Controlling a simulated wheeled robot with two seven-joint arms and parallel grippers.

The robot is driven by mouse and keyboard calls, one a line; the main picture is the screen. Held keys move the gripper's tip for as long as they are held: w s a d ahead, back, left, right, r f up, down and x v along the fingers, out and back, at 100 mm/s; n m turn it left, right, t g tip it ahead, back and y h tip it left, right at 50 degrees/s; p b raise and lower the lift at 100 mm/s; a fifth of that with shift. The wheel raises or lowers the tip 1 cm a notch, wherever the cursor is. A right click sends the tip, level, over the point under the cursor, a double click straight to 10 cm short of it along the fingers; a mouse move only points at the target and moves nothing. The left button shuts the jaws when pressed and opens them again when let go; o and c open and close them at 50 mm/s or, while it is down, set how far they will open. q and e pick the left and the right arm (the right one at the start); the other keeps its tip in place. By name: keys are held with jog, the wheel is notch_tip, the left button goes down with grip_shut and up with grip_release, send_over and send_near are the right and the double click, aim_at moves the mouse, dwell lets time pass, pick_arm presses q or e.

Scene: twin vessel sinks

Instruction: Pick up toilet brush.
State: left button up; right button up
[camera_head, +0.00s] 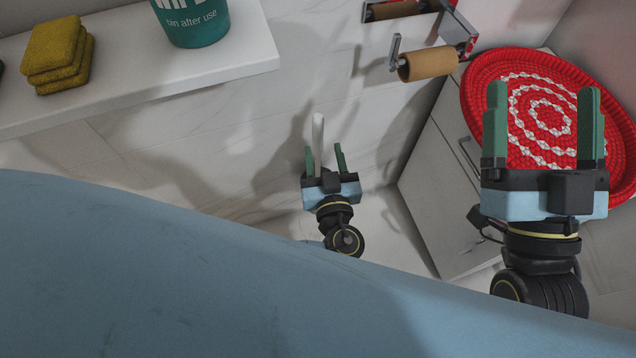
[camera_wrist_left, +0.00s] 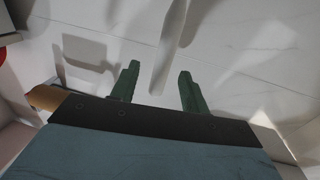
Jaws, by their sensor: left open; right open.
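The toilet brush (camera_head: 318,135) shows as a pale upright handle in the head view. It also shows in the left wrist view (camera_wrist_left: 170,45), running down from the top edge toward the space between the fingers. My left gripper (camera_head: 325,158) is open, with its green fingers on either side of the handle's line; I cannot tell whether the handle is fully between them. In the wrist view the left fingers (camera_wrist_left: 157,82) do not touch the handle. The brush's lower part is hidden. My right gripper (camera_head: 543,110) is open and empty, in front of the red woven tray.
A red and white woven tray (camera_head: 483,75) rests on a white cabinet (camera_head: 440,190) at the right. A brown paper roll (camera_head: 428,64) hangs on a wall holder. A white shelf (camera_head: 150,75) at upper left holds yellow sponges (camera_head: 58,58) and a teal container (camera_head: 193,22).

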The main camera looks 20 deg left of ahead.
aim_at(319, 141)
pick_arm(q)
jog(key=x, duration=0.2)
jog(key=b+x, duration=0.1)
jog(key=x, duration=0.2)
jog(key=shift+w+a+f, duration=0.2)
jog(key=shift+a, duration=0.2)
pick_arm(e)
jog(key=shift+s+d+r+t+y, duration=0.15)
jog(key=shift+s+r+t+y, duration=0.15)
jog(key=shift+s+r+t, duration=0.55)
pick_arm(q)
jog(key=shift+c, duration=0.3)
pick_arm(e)
jog(key=shift+w+f, duration=0.15)
jog(key=shift+f, duration=0.1)
pick_arm(q)
grip_shut()
